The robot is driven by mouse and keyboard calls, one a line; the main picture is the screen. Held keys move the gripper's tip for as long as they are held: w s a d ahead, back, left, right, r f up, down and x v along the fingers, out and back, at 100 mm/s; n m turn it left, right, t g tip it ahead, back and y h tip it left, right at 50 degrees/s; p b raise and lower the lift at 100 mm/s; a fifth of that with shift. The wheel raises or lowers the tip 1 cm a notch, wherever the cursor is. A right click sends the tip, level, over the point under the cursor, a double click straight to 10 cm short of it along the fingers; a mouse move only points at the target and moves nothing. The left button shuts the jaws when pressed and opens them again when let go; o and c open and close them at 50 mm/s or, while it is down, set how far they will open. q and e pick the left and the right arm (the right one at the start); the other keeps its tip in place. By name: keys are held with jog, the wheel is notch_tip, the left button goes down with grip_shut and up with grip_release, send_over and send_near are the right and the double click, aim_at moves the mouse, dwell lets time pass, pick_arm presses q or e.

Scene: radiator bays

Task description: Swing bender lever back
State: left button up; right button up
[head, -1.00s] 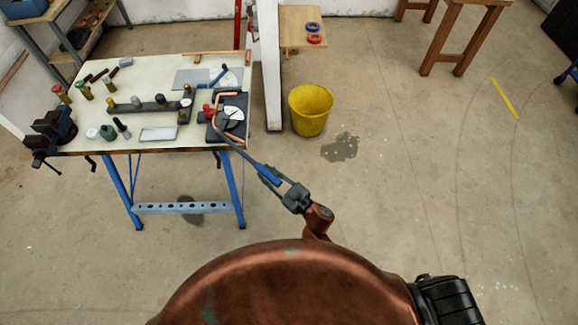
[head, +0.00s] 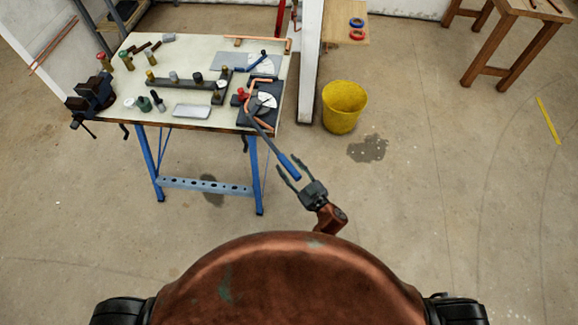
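The tube bender (head: 244,119) sits at the right front corner of the bench, with a copper tube (head: 251,96) in it and a white dial on top. Its lever (head: 262,130) reaches out past the bench's front edge, toward me and to the right, ending in a blue grip (head: 289,167). My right gripper (head: 293,170) is at that grip, its fingers spread on either side with visible gaps, so it looks open and not clamped. My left gripper is out of view.
A yellow bucket (head: 344,107) stands right of the bench by a white partition (head: 309,62).

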jog(key=v, duration=1.2)
jog(key=shift+c, duration=0.3)
